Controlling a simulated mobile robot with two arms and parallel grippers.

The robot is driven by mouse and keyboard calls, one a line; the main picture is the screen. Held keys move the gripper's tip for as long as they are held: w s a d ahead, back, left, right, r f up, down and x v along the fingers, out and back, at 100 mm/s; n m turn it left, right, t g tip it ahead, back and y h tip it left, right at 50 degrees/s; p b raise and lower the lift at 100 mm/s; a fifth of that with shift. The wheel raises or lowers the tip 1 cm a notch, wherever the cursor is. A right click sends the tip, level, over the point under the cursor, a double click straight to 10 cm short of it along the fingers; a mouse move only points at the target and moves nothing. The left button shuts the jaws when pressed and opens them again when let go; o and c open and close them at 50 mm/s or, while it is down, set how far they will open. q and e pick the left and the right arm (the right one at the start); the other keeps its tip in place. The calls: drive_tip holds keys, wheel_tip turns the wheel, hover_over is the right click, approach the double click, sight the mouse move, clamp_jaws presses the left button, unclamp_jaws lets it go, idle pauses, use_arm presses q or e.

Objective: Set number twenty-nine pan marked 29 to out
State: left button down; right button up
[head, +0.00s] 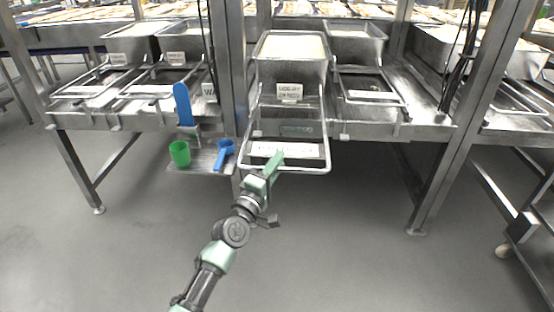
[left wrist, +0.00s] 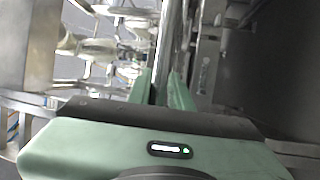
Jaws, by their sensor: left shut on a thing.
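My left gripper (head: 274,163) is at the front of a pull-out metal frame (head: 327,150) below the middle rice pan (head: 292,70). The gripper is shut on the frame's front bar. In the left wrist view the bar (left wrist: 168,40) runs between the green fingers (left wrist: 163,88). The frame sticks out past the table's front edge, further than the frames beside it. It has a white label strip (head: 288,150), partly hidden by the gripper; I cannot read a number 29 on it. My right gripper is not in view.
Other frames stand left (head: 90,85) and right (head: 368,86). Metal posts (head: 237,80) flank the middle bay. The floor (head: 340,230) in front is clear.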

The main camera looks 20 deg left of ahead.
use_arm(q)
drive_tip(key=shift+r, duration=0.5)
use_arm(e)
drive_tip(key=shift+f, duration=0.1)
use_arm(q)
drive_tip(key=c, duration=1.4)
unclamp_jaws()
drive_tip(key=shift+s, duration=0.1)
drive_tip(key=shift+d+f, duration=0.1)
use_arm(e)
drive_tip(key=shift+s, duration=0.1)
use_arm(q)
drive_tip(key=shift+f, duration=0.1)
drive_tip(key=shift+s, duration=0.1)
drive_tip(key=d+v, duration=0.1)
drive_tip(key=v, duration=0.6)
drive_tip(key=shift+s+a, duration=0.35)
drive_tip(key=shift+a, duration=0.2)
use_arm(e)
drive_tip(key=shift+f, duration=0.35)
